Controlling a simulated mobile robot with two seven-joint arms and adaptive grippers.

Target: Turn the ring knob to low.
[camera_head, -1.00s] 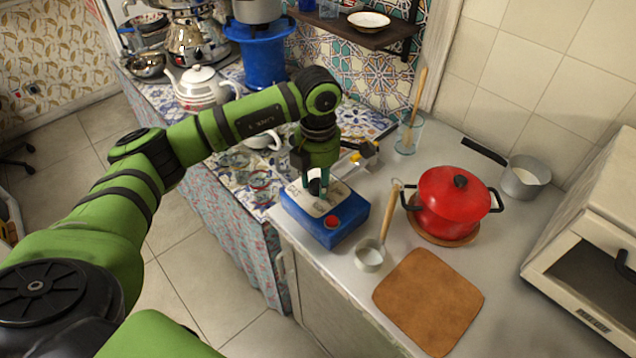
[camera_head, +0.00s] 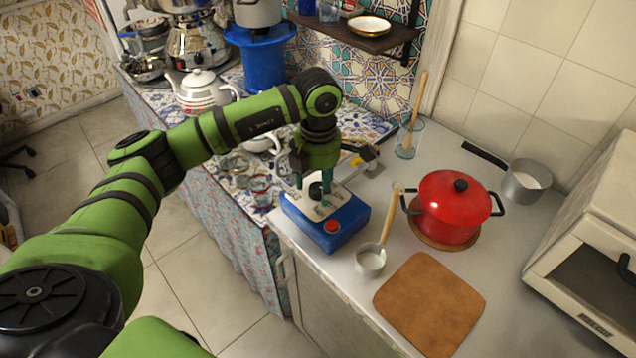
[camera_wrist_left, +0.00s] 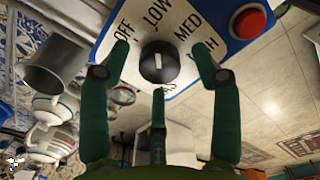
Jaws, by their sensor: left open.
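The control box (camera_head: 342,233) is blue with a white top plate and a red button (camera_head: 331,226). Its round black knob (camera_head: 316,190) also shows in the left wrist view (camera_wrist_left: 158,72). The plate around it reads OFF, LOW, MED and a partly covered HIGH. A short white mark on the knob stands upright in the wrist view, roughly toward LOW. My left gripper (camera_head: 312,187) is open above the box, fingers spread on either side of the knob with gaps visible in the wrist view (camera_wrist_left: 162,56). My right gripper is not in view.
Small glasses (camera_head: 261,188) and a striped teapot (camera_head: 203,90) stand to the left. The counter's front edge runs close to the box.

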